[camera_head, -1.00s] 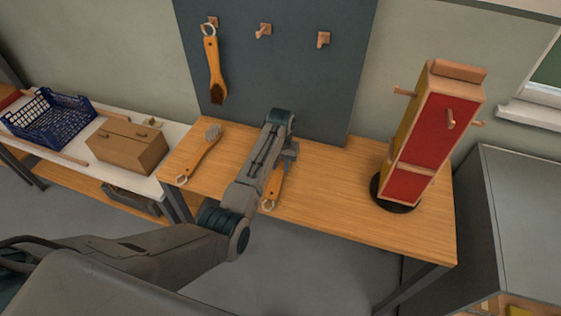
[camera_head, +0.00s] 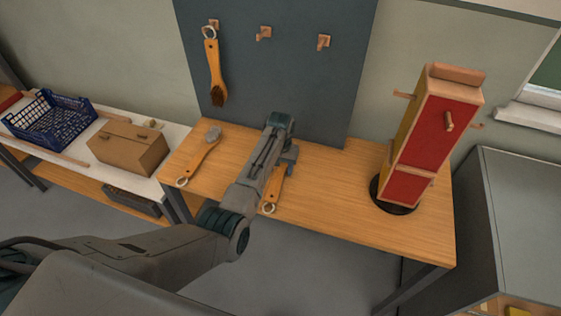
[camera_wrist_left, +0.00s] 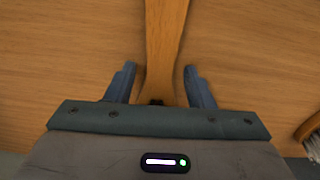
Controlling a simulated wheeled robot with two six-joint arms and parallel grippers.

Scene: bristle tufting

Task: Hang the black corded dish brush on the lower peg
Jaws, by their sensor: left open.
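A wooden-handled brush (camera_head: 274,196) lies on the wooden table, partly hidden by my left arm; a pale loop shows at its near end. My left gripper (camera_head: 289,166) is low over it and open. In the left wrist view, the handle (camera_wrist_left: 165,40) runs between the open fingers, which stand apart from it on both sides. A small dark part shows near the gripper's base. Its head is hidden and I see no clear black cord. The red and yellow stand (camera_head: 425,135) at the right bears several wooden pegs, including a front peg (camera_head: 449,121) and a left peg (camera_head: 404,94).
A grey-bristled brush (camera_head: 202,152) lies on the table's left part. Another brush (camera_head: 214,75) hangs on the dark board's left peg. The board's middle peg (camera_head: 264,33) and right peg (camera_head: 323,42) are bare. The table (camera_head: 335,200) is clear between arm and stand.

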